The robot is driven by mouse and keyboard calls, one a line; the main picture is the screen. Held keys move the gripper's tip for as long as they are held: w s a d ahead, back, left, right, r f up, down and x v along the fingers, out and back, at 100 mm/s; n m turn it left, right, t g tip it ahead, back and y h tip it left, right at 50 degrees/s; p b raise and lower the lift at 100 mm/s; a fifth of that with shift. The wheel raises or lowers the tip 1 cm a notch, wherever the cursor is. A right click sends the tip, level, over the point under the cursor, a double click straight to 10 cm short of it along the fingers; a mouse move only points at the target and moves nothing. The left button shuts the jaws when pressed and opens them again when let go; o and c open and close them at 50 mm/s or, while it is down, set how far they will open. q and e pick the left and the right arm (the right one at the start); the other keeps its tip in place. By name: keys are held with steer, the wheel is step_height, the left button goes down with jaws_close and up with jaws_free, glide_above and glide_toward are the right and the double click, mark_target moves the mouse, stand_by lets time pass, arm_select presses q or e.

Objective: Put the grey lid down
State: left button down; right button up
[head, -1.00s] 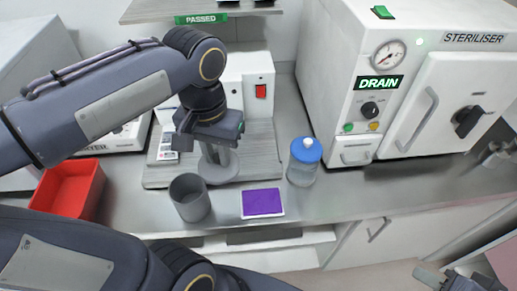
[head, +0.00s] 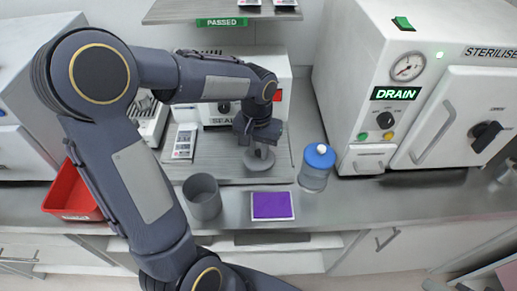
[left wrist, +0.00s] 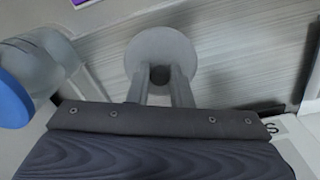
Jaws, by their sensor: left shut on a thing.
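The grey lid (head: 259,162) is a round disc with a small knob. My left gripper (head: 261,147) is shut on that knob from above. In the left wrist view the lid (left wrist: 163,48) sits at the tips of the gripper's two fingers (left wrist: 160,77). The lid is over the grey ribbed board in front of the sealer; I cannot tell whether it touches the board. An open grey pot (head: 203,199) stands upright on the counter, left of and nearer than the lid.
A clear bottle with a blue cap (head: 319,155) stands right of the lid. A purple pad (head: 272,205) lies near the counter's front edge. A red bin (head: 72,194) is at left. The white steriliser (head: 345,60) stands at right, and a shelf (head: 215,12) hangs above.

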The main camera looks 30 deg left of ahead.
mark_target(258, 151)
arm_select(q)
steer(key=shift+f, duration=0.25)
steer(key=shift+f, duration=0.15)
steer(key=c, duration=1.3)
jaws_free()
step_height(258, 151, up, 11)
steer(key=s+d+f+t+h, duration=0.1)
steer(key=s+d+t, duration=0.1)
steer(key=s, duration=0.6)
steer(key=s+d+f+t+h, duration=0.2)
steer(key=s+t, duration=0.1)
steer(key=s, duration=0.6)
steer(key=shift+t, duration=0.3)
steer(key=shift+d+f, duration=0.1)
